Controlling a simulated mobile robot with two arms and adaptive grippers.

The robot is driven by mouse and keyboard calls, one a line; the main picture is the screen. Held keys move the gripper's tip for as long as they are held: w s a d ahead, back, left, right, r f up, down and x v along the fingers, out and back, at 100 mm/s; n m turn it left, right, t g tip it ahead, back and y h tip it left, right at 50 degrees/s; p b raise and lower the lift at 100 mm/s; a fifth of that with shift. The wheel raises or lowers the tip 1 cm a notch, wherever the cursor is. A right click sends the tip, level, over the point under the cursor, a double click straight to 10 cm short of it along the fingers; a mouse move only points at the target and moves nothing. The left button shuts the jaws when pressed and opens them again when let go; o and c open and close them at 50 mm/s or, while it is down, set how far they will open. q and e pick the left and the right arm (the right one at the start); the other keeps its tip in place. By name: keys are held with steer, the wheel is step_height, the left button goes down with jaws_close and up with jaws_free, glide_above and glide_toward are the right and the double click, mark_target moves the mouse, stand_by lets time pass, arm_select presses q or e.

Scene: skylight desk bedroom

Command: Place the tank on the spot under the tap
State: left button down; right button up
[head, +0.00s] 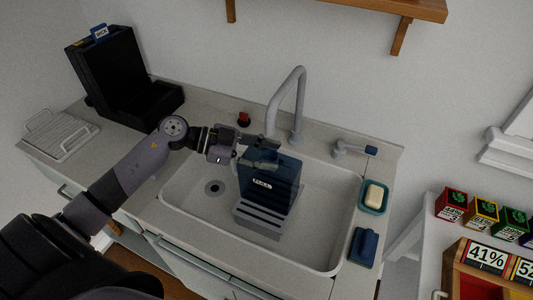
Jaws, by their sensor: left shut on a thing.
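The tank (272,183) is a dark blue, see-through box with a small white label, in the middle of the head view. My left gripper (262,155) is shut on the top of the tank. The tank is upright over a grey slatted stand (262,217) in the sink (325,215). I cannot tell whether the tank's base touches the stand. The tap (298,100) is a grey gooseneck behind the sink, and its spout end comes down behind the gripper and tank. My right gripper is not in view.
A black machine (110,70) stands at the back left beside a white rack (60,135). A tap lever (352,150), a soap dish (364,205) and a blue sponge (363,246) are right of the sink. A shelf (375,8) hangs above. Several labelled boxes (482,212) stand at far right.

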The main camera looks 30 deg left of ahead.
arm_select(q)
steer(key=c, duration=1.2)
jaws_free()
steer(key=shift+o, duration=0.8)
steer(key=shift+s+a, duration=0.15)
steer(key=shift+a, duration=0.1)
steer(key=b+v, duration=0.2)
steer(key=v, duration=0.9)
steer(key=shift+a+r, duration=0.15)
steer(key=shift+a, duration=0.05)
steer(key=shift+s, duration=0.1)
